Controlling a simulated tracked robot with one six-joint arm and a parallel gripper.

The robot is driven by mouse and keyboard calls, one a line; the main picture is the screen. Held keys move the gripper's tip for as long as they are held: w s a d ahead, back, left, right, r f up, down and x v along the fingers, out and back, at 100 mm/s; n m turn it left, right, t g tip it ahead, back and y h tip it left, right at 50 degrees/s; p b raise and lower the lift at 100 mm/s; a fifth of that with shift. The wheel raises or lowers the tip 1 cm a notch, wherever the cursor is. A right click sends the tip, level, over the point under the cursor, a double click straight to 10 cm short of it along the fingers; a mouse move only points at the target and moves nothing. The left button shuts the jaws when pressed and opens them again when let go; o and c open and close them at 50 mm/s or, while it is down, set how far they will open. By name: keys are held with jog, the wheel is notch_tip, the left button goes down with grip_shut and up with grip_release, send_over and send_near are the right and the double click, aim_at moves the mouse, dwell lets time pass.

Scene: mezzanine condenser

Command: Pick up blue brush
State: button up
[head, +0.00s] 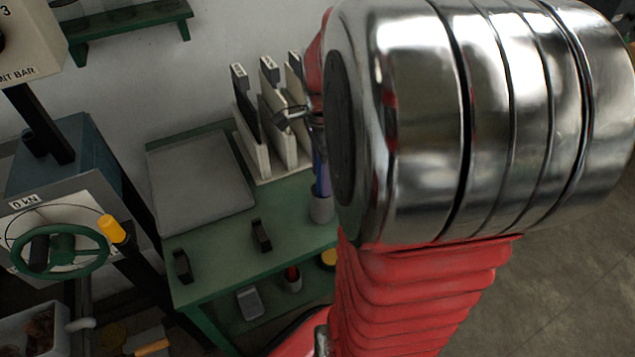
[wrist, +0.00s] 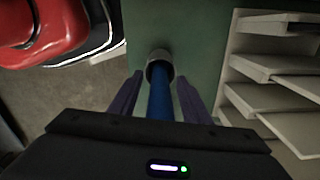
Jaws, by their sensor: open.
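The blue brush (wrist: 160,104) shows in the wrist view as a blue shaft running from the cup toward my palm. In the head view the brush (head: 323,178) stands in a small grey cup (head: 320,209) on the green table, close beside my arm. The cup also shows in the wrist view (wrist: 158,56). My gripper (wrist: 159,78) is open, with one dark purple finger on each side of the blue shaft. A narrow gap seems to show on both sides. In the head view my arm hides most of the gripper.
The green table (head: 205,262) carries a rack of upright white panels (head: 252,145) behind the cup, also close on the right in the wrist view (wrist: 262,98). A grey slab (head: 198,187) and two black holders (head: 261,236) lie to the left.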

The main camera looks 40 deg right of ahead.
jog(key=shift+c, duration=0.5)
grip_shut()
jog(key=shift+r, duration=0.1)
dwell(0.3)
notch_tip(320, 180, up, 18)
jog(key=shift+f, duration=0.1)
dwell(0.5)
dwell(0.4)
